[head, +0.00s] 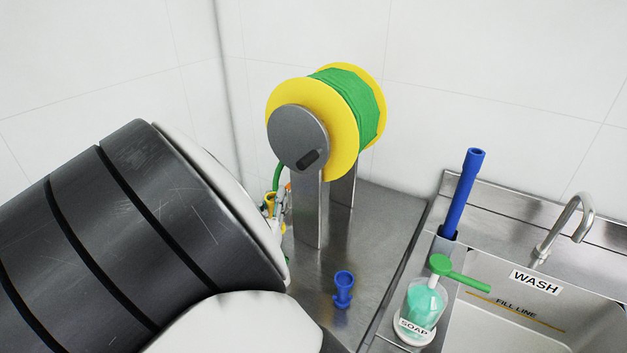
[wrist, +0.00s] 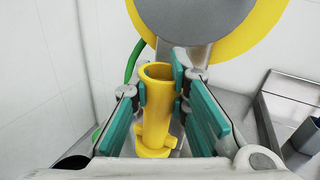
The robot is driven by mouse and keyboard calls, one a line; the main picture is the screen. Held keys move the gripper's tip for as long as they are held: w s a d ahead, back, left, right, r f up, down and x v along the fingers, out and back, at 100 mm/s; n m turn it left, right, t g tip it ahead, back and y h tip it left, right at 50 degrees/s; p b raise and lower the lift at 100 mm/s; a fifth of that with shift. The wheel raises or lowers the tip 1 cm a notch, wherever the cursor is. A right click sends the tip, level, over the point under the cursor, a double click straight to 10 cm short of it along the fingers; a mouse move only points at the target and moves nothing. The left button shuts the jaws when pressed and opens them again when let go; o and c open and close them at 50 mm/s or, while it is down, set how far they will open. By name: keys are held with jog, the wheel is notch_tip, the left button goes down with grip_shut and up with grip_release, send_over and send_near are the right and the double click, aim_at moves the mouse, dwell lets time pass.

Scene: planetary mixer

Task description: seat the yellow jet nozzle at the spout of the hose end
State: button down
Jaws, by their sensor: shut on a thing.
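The yellow jet nozzle (wrist: 154,119) stands roughly upright between the teal finger pads of my gripper (wrist: 162,88), its open round mouth facing up. My gripper is shut on it. In the head view only a small part of the yellow nozzle (head: 270,200) shows beside my gripper (head: 277,205), left of the reel's stand; my arm hides much there. The green hose (head: 277,177) hangs down from the reel behind the gripper, and a piece of it (wrist: 135,60) shows left of the nozzle in the wrist view. I cannot make out the hose end's spout.
The yellow reel (head: 347,148) with wound green hose stands on a steel counter (head: 385,226). A blue nozzle (head: 343,288) stands on the counter in front. To the right are a soap dispenser (head: 421,307), a blue pipe (head: 463,195) and a sink (head: 550,325) with a tap (head: 568,222).

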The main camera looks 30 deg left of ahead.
jog(key=shift+f+b, duration=1.5)
jog(key=shift+f, duration=1)
jog(key=shift+f+b, duration=1.3)
jog(key=shift+f, duration=0.3)
dwell(0.5)
jog(key=c, duration=1.5)
grip_release()
jog(key=shift+o, duration=0.2)
jog(key=v, duration=0.7)
jog(key=shift+s, duration=0.25)
